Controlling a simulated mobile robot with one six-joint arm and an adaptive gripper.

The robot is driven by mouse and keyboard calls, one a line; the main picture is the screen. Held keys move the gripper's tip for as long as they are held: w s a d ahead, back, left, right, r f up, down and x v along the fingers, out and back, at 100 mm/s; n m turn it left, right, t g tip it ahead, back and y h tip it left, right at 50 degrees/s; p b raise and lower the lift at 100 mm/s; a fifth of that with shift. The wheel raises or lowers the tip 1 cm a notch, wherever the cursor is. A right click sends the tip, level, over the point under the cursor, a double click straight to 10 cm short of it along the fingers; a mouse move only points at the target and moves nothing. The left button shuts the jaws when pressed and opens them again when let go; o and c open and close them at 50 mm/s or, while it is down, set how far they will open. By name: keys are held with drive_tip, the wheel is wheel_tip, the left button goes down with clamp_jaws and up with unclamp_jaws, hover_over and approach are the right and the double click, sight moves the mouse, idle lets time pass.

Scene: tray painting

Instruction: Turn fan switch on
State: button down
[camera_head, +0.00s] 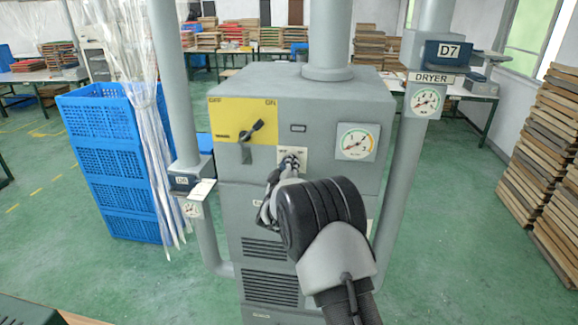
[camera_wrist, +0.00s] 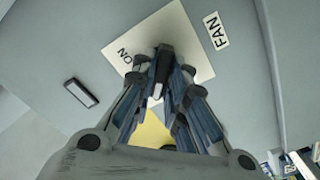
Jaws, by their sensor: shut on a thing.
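The fan switch plate (camera_wrist: 120,45) is a white square marked ON, with a FAN label (camera_wrist: 215,30) beside it in the wrist view. In the head view the plate (camera_head: 304,153) sits on the front of the grey machine, partly covered by my gripper (camera_head: 290,163). In the wrist view my gripper (camera_wrist: 163,72) has its fingers closed around the dark switch handle (camera_wrist: 162,70) on the plate. The fingers hide much of the handle and the plate's lower part, so the switch's exact position is hard to tell.
Left of the plate, the grey machine (camera_head: 340,95) carries a yellow OFF/ON panel (camera_head: 228,112) with a black lever (camera_head: 252,131). A round gauge (camera_head: 357,142) is at right. Pipes flank the machine. Blue crates (camera_head: 105,150) stand left; stacked boards (camera_head: 550,150) stand right.

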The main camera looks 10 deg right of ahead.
drive_tip(key=shift+f+m+b, duration=0.1)
drive_tip(key=shift+m+b, duration=0.3)
drive_tip(key=shift+b, duration=0.1)
drive_tip(key=shift+s+d+m+b, duration=0.1)
drive_tip(key=shift+d+m+b, duration=0.05)
drive_tip(key=shift+m+b, duration=3.9)
drive_tip(key=shift+d+m+b, duration=0.1)
drive_tip(key=shift+m+b, duration=3.65)
drive_tip(key=shift+m, duration=0.9)
drive_tip(key=c, duration=1.6)
unclamp_jaws()
drive_tip(key=v, duration=1.2)
